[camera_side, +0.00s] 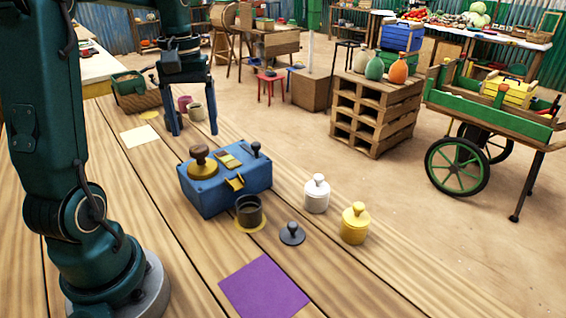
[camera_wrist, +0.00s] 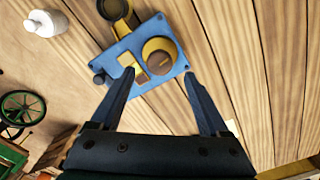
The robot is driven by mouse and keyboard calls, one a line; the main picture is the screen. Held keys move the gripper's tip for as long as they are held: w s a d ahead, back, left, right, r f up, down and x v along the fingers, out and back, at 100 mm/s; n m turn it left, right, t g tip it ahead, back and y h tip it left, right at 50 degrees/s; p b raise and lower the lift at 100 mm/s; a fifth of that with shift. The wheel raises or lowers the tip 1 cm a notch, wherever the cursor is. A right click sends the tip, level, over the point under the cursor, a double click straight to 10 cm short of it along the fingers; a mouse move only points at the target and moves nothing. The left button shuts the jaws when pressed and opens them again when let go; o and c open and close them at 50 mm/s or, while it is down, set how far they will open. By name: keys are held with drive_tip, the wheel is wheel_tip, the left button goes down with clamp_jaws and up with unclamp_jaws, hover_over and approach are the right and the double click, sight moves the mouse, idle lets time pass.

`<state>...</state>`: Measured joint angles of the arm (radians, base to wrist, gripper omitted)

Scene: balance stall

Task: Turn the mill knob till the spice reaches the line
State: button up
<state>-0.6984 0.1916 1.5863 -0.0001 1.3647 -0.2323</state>
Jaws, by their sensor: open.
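The blue mill box (camera_side: 225,190) stands on the plank table. Its round brown knob (camera_side: 200,158) sits on a yellow disc on top. Yellow windows (camera_side: 228,160) and a small black lever (camera_side: 256,149) are beside the knob. A dark cup (camera_side: 249,212) stands on a yellow ring under the yellow spout (camera_side: 235,183). My gripper (camera_side: 192,122) is open and empty, behind the mill in the side view. In the wrist view the knob (camera_wrist: 161,56) shows ahead, between and beyond the open fingertips (camera_wrist: 159,73), apart from them. I cannot make out the spice or a line.
A dark lid (camera_side: 292,234), a white jar (camera_side: 317,195) and a yellow jar (camera_side: 354,224) stand right of the mill. A purple mat (camera_side: 264,287) lies in front. A small pot (camera_side: 196,112) and a basket (camera_side: 136,99) are near my gripper. The planks left of the mill are clear.

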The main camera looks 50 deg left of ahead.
sight(199, 148)
drive_tip(key=shift+f, duration=2.2)
clamp_jaws()
